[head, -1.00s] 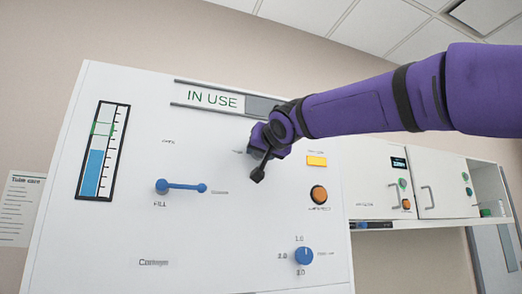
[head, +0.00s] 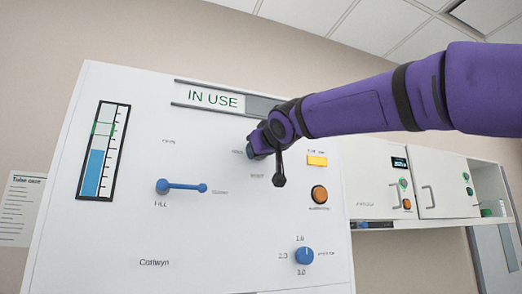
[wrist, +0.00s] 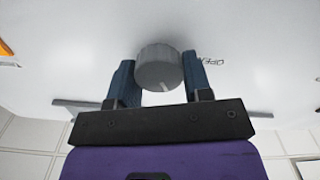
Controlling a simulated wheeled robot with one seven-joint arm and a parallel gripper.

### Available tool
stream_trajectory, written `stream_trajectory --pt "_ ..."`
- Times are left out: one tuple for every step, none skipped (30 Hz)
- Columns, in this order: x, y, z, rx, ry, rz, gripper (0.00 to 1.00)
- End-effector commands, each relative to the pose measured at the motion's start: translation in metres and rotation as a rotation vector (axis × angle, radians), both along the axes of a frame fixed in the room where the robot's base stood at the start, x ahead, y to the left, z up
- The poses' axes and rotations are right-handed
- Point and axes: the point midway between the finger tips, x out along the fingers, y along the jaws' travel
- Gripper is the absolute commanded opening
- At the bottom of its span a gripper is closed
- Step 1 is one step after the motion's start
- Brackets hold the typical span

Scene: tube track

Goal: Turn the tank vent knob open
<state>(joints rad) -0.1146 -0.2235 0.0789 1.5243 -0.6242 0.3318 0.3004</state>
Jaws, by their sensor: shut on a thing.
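The vent knob (wrist: 160,68) is a round grey knob on the white panel, seen in the wrist view between the two blue fingers of my gripper (wrist: 159,80). The gripper is shut on it, a finger on each side. A pale mark shows on the knob's lower edge. A label reading OPEN (wrist: 213,62) is on the panel just right of the knob in that view. In the head view my gripper (head: 258,146) is at the panel's upper right, below the IN USE sign (head: 212,98); the knob is mostly hidden there.
A blue FILL lever (head: 183,187) is at the panel's left, beside a level gauge (head: 103,152). An orange button (head: 319,194), a yellow light (head: 317,160) and a blue dial (head: 304,256) are at the right. White cabinets (head: 445,186) stand farther right.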

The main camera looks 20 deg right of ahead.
Motion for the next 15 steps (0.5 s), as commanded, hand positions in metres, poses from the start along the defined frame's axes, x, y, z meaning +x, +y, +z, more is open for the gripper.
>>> stream_trajectory --pt "-0.0001 0.0003 -0.0002 -0.045 0.001 0.000 0.22" --pt "-0.0001 0.0003 -0.0002 -0.073 0.000 0.000 0.22" --pt "-0.0001 0.0005 -0.0003 -0.112 0.000 0.000 0.22" --pt "-0.0001 0.0006 -0.0004 -0.140 0.001 0.000 0.22" --pt "-0.0001 0.0007 -0.0004 -0.168 0.001 0.000 0.22" --pt "-0.0001 0.0009 -0.0006 -0.206 0.001 0.000 0.22" --pt "-0.0001 0.0010 -0.0007 -0.234 0.001 0.000 0.22" --pt "-0.0001 0.0011 -0.0007 -0.262 0.001 0.000 0.22" --pt "-0.0001 0.0013 -0.0008 -0.300 0.001 0.000 0.22" --pt "-0.0001 0.0015 -0.0009 -0.328 0.000 0.001 0.22" --pt "-0.0001 0.0017 -0.0010 -0.357 0.000 0.001 0.22" --pt "-0.0001 0.0019 -0.0012 -0.395 0.000 0.001 0.22" --pt "-0.0001 0.0021 -0.0012 -0.424 0.000 0.001 0.22" --pt "-0.0001 0.0023 -0.0013 -0.453 0.000 0.001 0.22" --pt "-0.0001 0.0026 -0.0015 -0.491 0.000 0.001 0.22"
